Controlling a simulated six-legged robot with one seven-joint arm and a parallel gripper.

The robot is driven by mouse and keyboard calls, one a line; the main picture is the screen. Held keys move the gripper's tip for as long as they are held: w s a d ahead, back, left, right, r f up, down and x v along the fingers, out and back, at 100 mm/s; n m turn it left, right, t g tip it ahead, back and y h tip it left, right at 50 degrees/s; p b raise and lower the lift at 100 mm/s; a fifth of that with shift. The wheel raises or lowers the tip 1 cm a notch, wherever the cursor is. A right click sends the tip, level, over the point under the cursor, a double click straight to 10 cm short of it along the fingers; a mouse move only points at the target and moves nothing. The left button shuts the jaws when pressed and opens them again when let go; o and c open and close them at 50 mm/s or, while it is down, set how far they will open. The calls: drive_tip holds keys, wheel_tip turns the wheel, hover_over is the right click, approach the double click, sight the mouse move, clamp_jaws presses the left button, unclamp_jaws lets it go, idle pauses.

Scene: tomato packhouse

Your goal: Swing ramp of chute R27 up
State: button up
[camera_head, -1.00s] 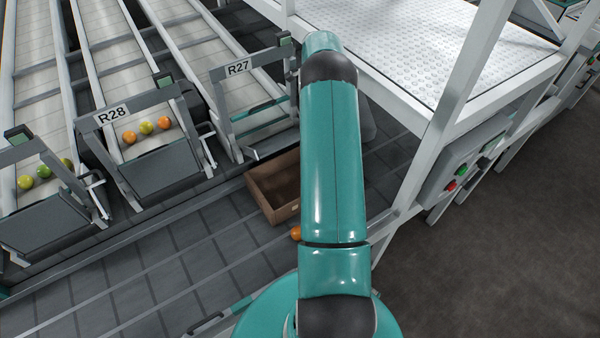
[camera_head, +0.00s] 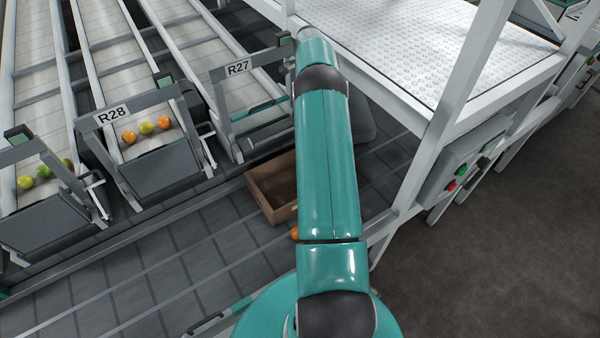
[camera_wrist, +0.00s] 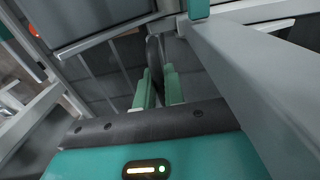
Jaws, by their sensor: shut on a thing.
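Chute R27 (camera_head: 238,68) stands at upper centre in the head view, a grey frame with its label on top. Its ramp cannot be made out clearly; my arm covers the area to the right of the frame. In the wrist view my gripper (camera_wrist: 158,88) has its two green fingers closed around a dark, narrow upright piece (camera_wrist: 154,52), which looks like a handle or lever. What this piece belongs to cannot be told. The head view hides my fingertips behind my arm.
Chute R28 (camera_head: 112,114), left of R27, has a dark panel and several tomatoes. An open brown box (camera_head: 262,205) sits below R27, with an orange tomato (camera_head: 295,233) beside it. A white platform (camera_head: 425,45) and its posts are close on the right.

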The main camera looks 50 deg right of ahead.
drive_tip(key=w, duration=0.3)
drive_tip(key=shift+d+f, duration=0.1)
drive_tip(key=shift+d, duration=0.3)
drive_tip(key=shift+w, duration=0.1)
